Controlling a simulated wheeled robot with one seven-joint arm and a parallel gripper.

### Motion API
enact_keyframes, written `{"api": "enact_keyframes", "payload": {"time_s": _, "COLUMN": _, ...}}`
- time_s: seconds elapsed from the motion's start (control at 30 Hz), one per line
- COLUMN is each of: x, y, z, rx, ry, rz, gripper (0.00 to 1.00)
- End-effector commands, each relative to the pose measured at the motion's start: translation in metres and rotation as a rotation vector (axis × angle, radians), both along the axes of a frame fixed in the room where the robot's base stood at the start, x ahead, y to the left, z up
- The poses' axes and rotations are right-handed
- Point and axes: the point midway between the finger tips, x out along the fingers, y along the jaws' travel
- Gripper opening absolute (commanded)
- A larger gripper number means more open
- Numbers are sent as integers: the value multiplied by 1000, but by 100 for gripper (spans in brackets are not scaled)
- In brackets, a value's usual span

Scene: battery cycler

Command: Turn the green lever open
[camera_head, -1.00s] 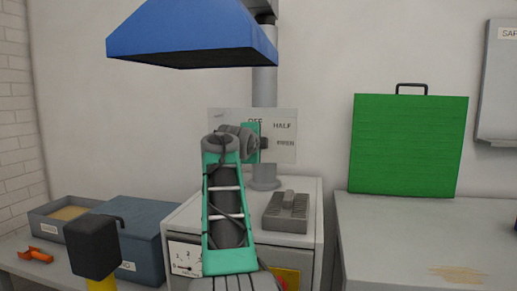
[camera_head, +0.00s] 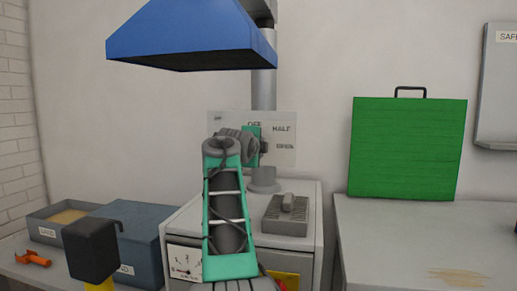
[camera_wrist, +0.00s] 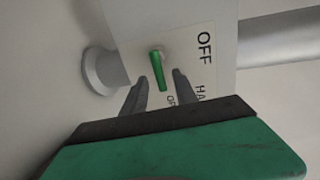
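The green lever (camera_wrist: 158,72) sits on a pale labelled panel (camera_wrist: 225,50) in the wrist view. It points from its pivot down the picture, toward the partly hidden label that starts "OP". The panel also reads OFF and HALF. My gripper (camera_wrist: 159,80) is open, its two grey fingers apart on either side of the lever's free end, with gaps visible. Whether the fingers reach the lever's depth is hard to tell. In the head view my arm and gripper (camera_head: 262,146) stand in front of the panel (camera_head: 285,120) and hide the lever.
A grey vertical pipe (camera_head: 264,90) runs behind the panel, beside a blue hood (camera_head: 190,35) above. A grey cabinet (camera_head: 310,215) with a dark ribbed block (camera_head: 286,214) stands below. A green case (camera_head: 408,150) is on the right bench; a blue box (camera_head: 140,235) is at left.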

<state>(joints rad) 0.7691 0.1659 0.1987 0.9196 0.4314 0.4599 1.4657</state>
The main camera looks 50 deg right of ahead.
Motion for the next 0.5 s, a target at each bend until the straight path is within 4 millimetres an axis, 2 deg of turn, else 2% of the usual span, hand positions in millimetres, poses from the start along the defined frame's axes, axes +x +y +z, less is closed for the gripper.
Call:
{"api": "enact_keyframes", "payload": {"time_s": 0.23, "x": -3, "y": 8, "z": 2, "rx": -1, "ry": -1, "rz": 1, "gripper": 34}}
{"api": "enact_keyframes", "payload": {"time_s": 0.5, "x": -23, "y": 56, "z": 13, "rx": -1, "ry": -2, "rz": 3, "gripper": 34}}
